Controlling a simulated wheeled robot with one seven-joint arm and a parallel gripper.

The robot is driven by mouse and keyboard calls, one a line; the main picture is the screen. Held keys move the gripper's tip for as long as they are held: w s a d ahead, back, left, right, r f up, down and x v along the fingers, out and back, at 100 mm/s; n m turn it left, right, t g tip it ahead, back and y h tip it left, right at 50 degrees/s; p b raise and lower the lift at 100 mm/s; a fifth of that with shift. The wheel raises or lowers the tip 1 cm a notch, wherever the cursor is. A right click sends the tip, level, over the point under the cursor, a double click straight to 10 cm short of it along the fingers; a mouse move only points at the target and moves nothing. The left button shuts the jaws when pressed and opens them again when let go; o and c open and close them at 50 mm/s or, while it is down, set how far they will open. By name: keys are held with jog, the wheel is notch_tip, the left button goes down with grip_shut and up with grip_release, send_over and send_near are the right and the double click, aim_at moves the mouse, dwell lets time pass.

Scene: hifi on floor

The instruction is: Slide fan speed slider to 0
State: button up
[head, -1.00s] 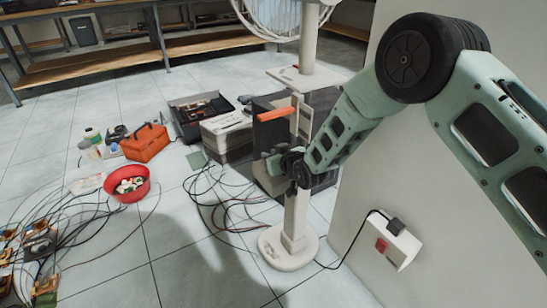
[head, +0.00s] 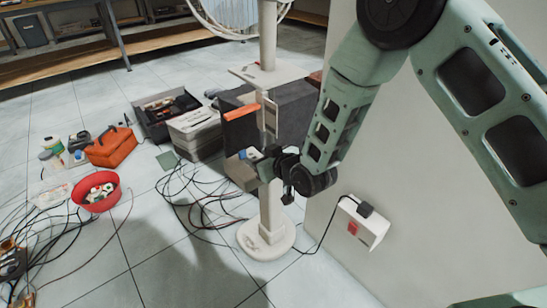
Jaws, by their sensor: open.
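The white pedestal fan stands on the floor right of centre, with its round base (head: 266,240) and upright pole (head: 268,35). Its caged head is cut off by the top edge in the head view. A flat plate (head: 268,76) crosses the pole, and a narrow pale panel (head: 271,117) sits below it. I cannot make out the fan speed slider or its setting. My gripper (head: 259,160) is open, beside or in front of the pole below the panel. Its fingertips are small and dark here; I cannot tell whether they touch the fan.
A white box with a red switch (head: 352,228) and a cable is on the pale wall at right. Dark boxes stand behind the fan. An orange toolbox (head: 110,148), a red bowl (head: 97,203) and loose cables lie left. Floor in the lower middle is clear.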

jog(key=v, duration=0.6)
jog(key=shift+s+d+r+p, duration=0.2)
jog(key=shift+s+p, duration=0.1)
jog(key=shift+p, duration=0.15)
jog(key=s+d+r+g+h, duration=0.25)
jog(key=s+r+g, duration=0.2)
jog(key=s, duration=0.55)
jog(key=s+d+r+g+h, duration=0.25)
jog(key=s+d+r, duration=0.2)
jog(key=s, duration=0.55)
jog(key=s+d+r+g+h, duration=0.2)
jog(key=s+r+g, duration=0.25)
jog(key=s, duration=0.55)
notch_tip(320, 180, up, 27)
jog(key=p, duration=2.7)
jog(key=shift+d+r+n, duration=0.2)
jog(key=shift+d+n, duration=0.05)
jog(key=shift+n, duration=0.15)
